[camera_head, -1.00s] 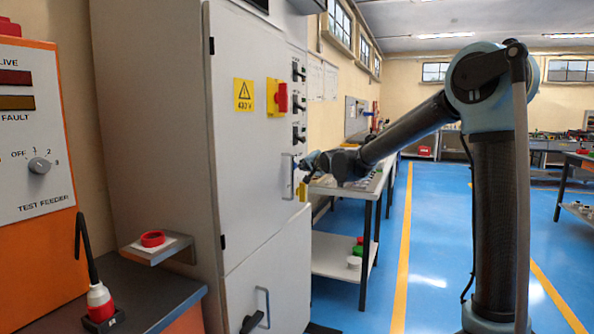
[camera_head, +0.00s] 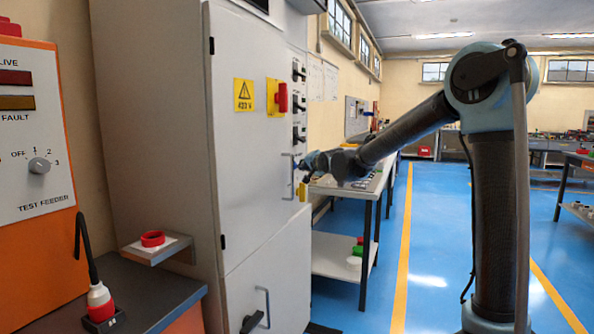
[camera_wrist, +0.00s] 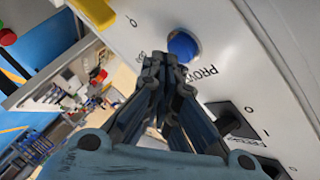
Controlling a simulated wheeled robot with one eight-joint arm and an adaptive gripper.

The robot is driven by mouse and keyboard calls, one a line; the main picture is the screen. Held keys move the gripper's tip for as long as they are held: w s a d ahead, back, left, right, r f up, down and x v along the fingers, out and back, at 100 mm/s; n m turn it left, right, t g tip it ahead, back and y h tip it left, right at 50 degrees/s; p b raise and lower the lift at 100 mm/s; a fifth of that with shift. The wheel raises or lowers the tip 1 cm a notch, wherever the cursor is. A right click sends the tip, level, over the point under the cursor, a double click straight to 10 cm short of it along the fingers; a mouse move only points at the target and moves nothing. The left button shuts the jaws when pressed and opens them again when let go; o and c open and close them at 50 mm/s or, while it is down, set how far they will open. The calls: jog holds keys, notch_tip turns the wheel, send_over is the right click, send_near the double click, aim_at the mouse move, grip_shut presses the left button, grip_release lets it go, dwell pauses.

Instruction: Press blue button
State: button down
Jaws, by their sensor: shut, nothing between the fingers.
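The blue button (camera_wrist: 183,46) is round and sits in a pale collar on a white panel in the wrist view, beside lettering that starts "PROV". My gripper (camera_wrist: 163,64) is shut and empty, and its fingertips appear just below the button. I cannot tell whether they touch it. In the head view my gripper (camera_head: 306,168) is at the right edge of the grey cabinet (camera_head: 260,160), by the upper door handle. The blue button cannot be made out in the head view.
A black switch (camera_wrist: 240,120) sits on the panel right of my gripper, and a yellow part (camera_wrist: 95,12) is at upper left. On the cabinet are a red rotary switch (camera_head: 282,98) and a door handle (camera_head: 290,176). A workbench (camera_head: 350,188) stands behind my gripper.

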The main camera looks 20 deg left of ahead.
jog(key=shift+a, duration=0.15)
dwell(0.4)
jog(key=shift+s+a+r, duration=0.1)
jog(key=shift+a, duration=0.25)
jog(key=shift+d, duration=0.45)
dwell(0.4)
jog(key=d, duration=0.6)
jog(key=shift+s, duration=0.25)
dwell(0.7)
